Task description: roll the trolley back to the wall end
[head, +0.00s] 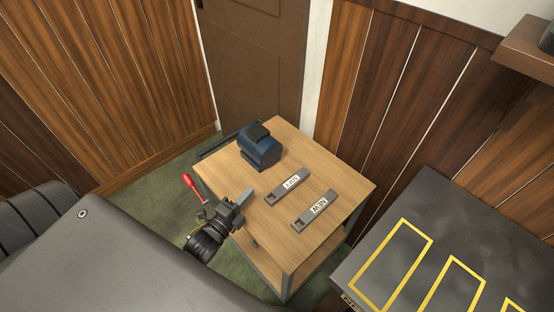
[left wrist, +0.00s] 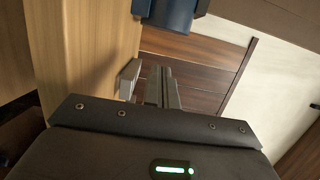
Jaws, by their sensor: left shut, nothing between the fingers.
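The trolley (head: 338,178) has a pale wooden top, a lower shelf and a grey metal frame. It stands near the door and panelled wall in the head view. A dark bar (head: 217,144) runs along its far left side. The trolley's wood also shows in the left wrist view (left wrist: 95,45). My left gripper (head: 243,196) is shut and empty, at the trolley's left edge. Its fingers also show in the left wrist view (left wrist: 162,85). I cannot tell whether it touches the trolley. My right gripper is not in view.
On the trolley lie a blue device (head: 261,147) and two grey labelled bars (head: 288,189) (head: 314,210). A red-handled lever (head: 191,184) is left of it. A dark table (head: 400,222) with yellow outlines stands close on the right. Green floor (head: 160,184) shows at left.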

